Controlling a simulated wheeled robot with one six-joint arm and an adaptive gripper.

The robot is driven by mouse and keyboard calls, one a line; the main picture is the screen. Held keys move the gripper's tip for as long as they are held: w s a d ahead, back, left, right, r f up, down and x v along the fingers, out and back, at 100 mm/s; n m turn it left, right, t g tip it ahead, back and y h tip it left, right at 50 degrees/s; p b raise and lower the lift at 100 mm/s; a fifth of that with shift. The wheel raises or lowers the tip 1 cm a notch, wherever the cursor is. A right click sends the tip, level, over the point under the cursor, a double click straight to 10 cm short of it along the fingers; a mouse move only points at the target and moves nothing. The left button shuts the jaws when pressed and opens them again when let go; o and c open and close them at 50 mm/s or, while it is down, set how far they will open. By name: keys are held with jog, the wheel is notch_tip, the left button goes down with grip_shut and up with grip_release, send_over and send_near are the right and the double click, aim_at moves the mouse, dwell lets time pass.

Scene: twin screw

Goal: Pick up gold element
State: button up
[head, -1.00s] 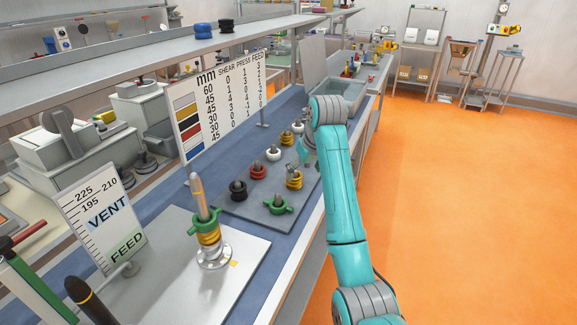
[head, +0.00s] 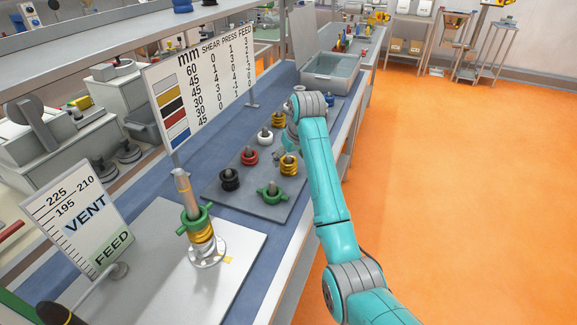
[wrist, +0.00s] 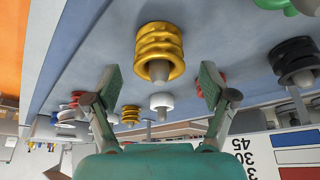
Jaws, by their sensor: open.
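A gold element (head: 288,165), a ribbed ring on a peg, stands at the right side of the grey plate (head: 240,195). In the wrist view this gold element (wrist: 159,50) lies ahead, roughly centred between the fingertips. My gripper (wrist: 160,80) is open and empty, with its fingers spread to either side. In the head view my gripper (head: 281,153) is small, just behind the gold element and partly hidden by my arm. A second gold element (head: 278,119) stands farther back. More gold (head: 203,242) sits under a green piece on the metal post.
White (head: 265,135), red (head: 249,157), black (head: 229,179) and green (head: 271,193) elements stand on pegs nearby. A standing chart (head: 205,85) runs along the left. A grey bin (head: 330,70) stands farther back.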

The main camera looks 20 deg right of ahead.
jog(key=shift+x, duration=1.7)
jog(key=shift+s+d, duration=0.1)
jog(key=c, duration=1.5)
jog(key=shift+o, duration=0.2)
